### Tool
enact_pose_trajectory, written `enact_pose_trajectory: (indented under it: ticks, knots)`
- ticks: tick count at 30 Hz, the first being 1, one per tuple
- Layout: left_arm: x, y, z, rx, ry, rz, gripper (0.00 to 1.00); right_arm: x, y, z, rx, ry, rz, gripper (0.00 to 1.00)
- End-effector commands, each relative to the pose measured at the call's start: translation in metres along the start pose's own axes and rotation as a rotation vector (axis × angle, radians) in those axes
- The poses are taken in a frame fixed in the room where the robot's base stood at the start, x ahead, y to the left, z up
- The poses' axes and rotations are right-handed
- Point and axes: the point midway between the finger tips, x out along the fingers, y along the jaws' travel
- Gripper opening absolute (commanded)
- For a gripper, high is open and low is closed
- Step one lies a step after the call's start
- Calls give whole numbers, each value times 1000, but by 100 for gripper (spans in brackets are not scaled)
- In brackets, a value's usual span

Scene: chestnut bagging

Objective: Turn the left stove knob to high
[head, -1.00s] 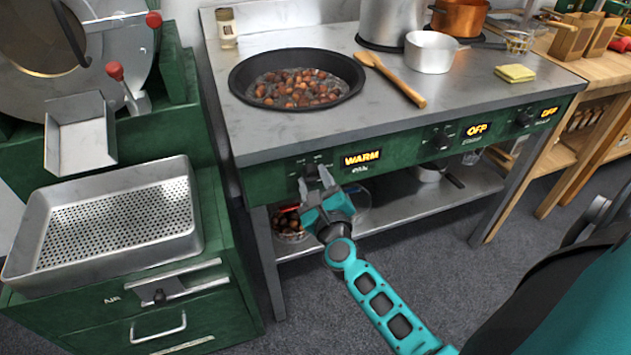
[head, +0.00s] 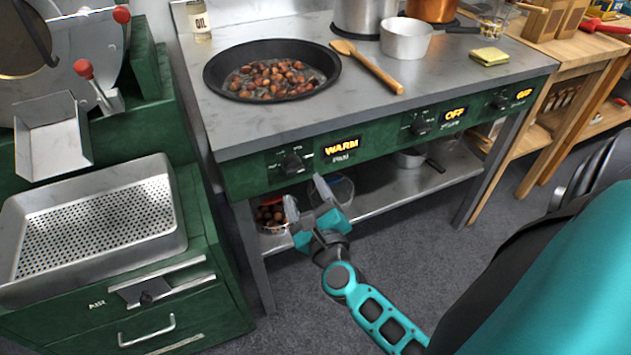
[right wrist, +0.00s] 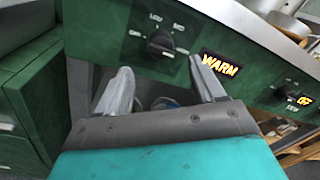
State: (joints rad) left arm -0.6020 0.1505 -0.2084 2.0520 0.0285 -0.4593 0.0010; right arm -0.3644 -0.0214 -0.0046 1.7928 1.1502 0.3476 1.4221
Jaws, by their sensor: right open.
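The left stove knob (head: 292,163) is a black dial on the green front panel, beside a lit display (head: 341,147) that reads WARM. The knob also shows in the right wrist view (right wrist: 161,44), with small marks around it, LOW among them. My right gripper (head: 306,192) is open and empty, a little below and in front of the knob, not touching it. In the right wrist view its two fingers (right wrist: 165,85) stand apart, with the knob above and between them. My left gripper is not in view.
A black pan (head: 271,69) of chestnuts sits on the stove (head: 228,125) above the knob. Two more knobs with displays reading OFF are to the right. A perforated tray (head: 180,215) stands on the green cabinet at left. Bowls rest on the shelf below.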

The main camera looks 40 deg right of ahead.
Motion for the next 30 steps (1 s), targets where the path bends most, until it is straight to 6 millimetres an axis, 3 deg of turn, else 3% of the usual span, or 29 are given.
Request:
enact_pose_trajectory:
  ticks: [6, 12, 30]
  knots:
    - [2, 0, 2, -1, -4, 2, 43, -41, 0, -1, 0, 1, 2, 68]
    - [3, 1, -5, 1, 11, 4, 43, -59, 0, 0, -1, -1, 0, 68]
    - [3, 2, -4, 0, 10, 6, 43, -61, 0, 0, -1, -1, -1, 68]
